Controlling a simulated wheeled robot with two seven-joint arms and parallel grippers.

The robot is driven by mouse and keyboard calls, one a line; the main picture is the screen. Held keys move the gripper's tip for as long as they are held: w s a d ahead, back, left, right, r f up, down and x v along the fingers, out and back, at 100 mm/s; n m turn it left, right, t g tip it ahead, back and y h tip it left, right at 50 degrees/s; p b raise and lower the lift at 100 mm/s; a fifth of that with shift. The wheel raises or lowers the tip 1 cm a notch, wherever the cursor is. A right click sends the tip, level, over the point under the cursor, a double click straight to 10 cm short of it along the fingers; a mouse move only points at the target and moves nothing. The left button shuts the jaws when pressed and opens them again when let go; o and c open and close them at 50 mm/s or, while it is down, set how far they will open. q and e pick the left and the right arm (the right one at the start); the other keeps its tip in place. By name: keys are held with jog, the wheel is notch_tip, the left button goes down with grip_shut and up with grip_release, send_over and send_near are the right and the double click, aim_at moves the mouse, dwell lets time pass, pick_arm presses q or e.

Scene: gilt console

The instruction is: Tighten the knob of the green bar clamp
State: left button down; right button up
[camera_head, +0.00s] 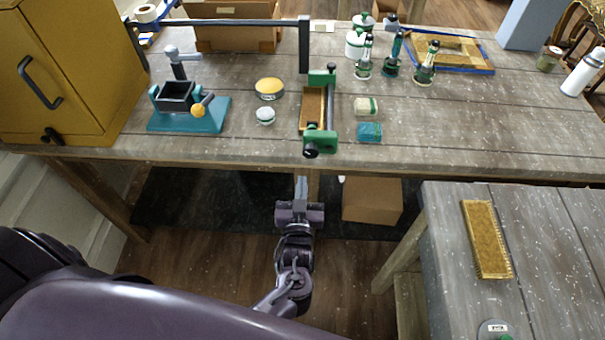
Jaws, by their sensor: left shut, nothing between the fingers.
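The green bar clamp (323,141) lies on the worktable near its front edge, with a dark bar and green end pieces. Its black knob (310,149) faces the front edge. A brown wooden piece (313,108) lies beside the bar, between the green ends; I cannot tell whether the clamp grips it. My left gripper (301,186) is shut and empty. In the picture it shows just below the table's front edge, under the knob and apart from it. My right gripper is not in view.
A teal vise (190,118) stands left of the clamp, with a yellow tin (269,88) between. A teal block (369,132) lies close on the right. A black frame (304,45) rises behind. A second table (455,240) stands at the lower right.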

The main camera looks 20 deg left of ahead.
aim_at(311, 152)
pick_arm(q)
jog(key=shift+s+d, duration=0.1)
jog(key=d+r+n+b, duration=0.1)
jog(key=d+n+b, duration=0.1)
jog(key=d+n, duration=0.3)
jog(key=shift+n, duration=0.5)
jog(key=b+x, duration=0.2)
jog(key=x, duration=0.5)
jog(key=shift+a+r, duration=0.1)
jog(key=shift+a, duration=0.15)
jog(key=shift+a+r, duration=0.25)
jog(key=shift+a, duration=0.1)
